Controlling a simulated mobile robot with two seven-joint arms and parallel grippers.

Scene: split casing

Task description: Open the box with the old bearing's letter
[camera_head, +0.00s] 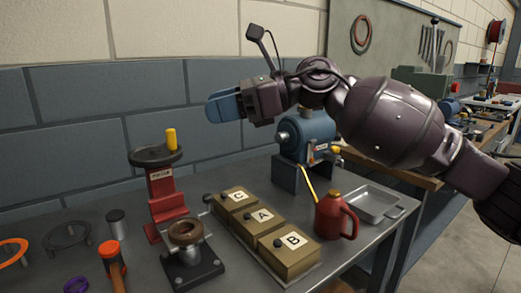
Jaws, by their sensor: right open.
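Three tan boxes stand in a row on the grey bench: box C (233,202) farthest back, box A (258,220) in the middle, box B (288,250) nearest. Each has a white letter label and a small dark knob on top, and all look shut. A brown ring (186,231), possibly the old bearing, sits in a fixture on a black base left of the boxes. I cannot make out a letter on it. My right gripper (224,107), with blue fingers, is open and empty, raised well above and behind the boxes. My left gripper is out of view.
A red press (166,198) with a yellow handle stands left of the boxes. A blue motor unit (308,135), a red oil can (335,215) and a metal tray (372,203) stand to the right. A hammer (113,262) and rings lie at left.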

